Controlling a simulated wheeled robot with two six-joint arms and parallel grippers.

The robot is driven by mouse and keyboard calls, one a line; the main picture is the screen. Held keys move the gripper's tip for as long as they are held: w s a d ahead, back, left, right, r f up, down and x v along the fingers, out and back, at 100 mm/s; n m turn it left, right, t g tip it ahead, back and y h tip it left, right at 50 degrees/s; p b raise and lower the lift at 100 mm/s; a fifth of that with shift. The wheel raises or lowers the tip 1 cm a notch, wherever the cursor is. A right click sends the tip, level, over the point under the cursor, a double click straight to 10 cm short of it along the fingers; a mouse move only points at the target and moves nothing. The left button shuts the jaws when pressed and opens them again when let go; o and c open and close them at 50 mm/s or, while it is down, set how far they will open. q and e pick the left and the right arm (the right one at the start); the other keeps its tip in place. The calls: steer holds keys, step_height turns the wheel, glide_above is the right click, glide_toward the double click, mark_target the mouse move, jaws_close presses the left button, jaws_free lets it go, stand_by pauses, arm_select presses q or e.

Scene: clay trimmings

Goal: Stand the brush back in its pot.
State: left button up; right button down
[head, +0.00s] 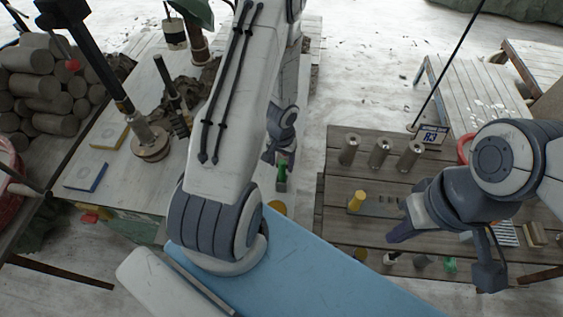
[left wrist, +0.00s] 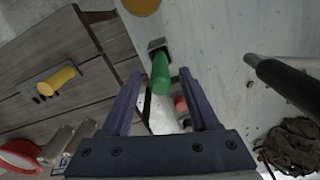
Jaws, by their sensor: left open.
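My left gripper (head: 279,158) points down and is open. In the left wrist view its two purple fingers (left wrist: 163,95) stand wide apart. A green cylinder (left wrist: 161,74) with a dark square end appears in the space between and beyond the fingertips, with no visible contact. The green piece also shows just below the gripper in the head view (head: 282,172). I cannot tell whether it is the brush. A small dark-and-white pot (head: 174,34) with a thin stick above it is at the upper left; I cannot tell if it is the brush's pot. My right gripper (head: 404,222) is over the right table, its opening unclear.
The plank table (head: 340,235) on the right holds metal cylinders (head: 380,153), a yellow-handled piece (head: 356,201) and an R3 sign (head: 430,134). The left worktop (head: 105,180) holds a dark post, brown trimmings (left wrist: 297,143), and blue and yellow blocks. Stacked grey logs (head: 45,85) are far left.

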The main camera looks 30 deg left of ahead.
arm_select(q)
step_height(320, 180, up, 8)
steer(key=p, duration=0.6)
steer(key=shift+f, duration=0.15)
steer(key=s+d+r+m, duration=0.1)
steer(key=d+r+m, duration=0.4)
steer(key=d+r, duration=1.15)
steer(key=s+d+r+m, duration=0.2)
steer(key=s+d+r, duration=0.1)
steer(key=s+r, duration=0.3)
steer(key=s+d+r+m+h, duration=0.1)
steer(key=s+d+r, duration=0.3)
steer(key=s, duration=0.5)
step_height(320, 180, up, 2)
steer(key=shift+s+r+m, duration=0.1)
steer(key=shift+s+m, duration=0.1)
steer(key=shift+m, duration=0.6)
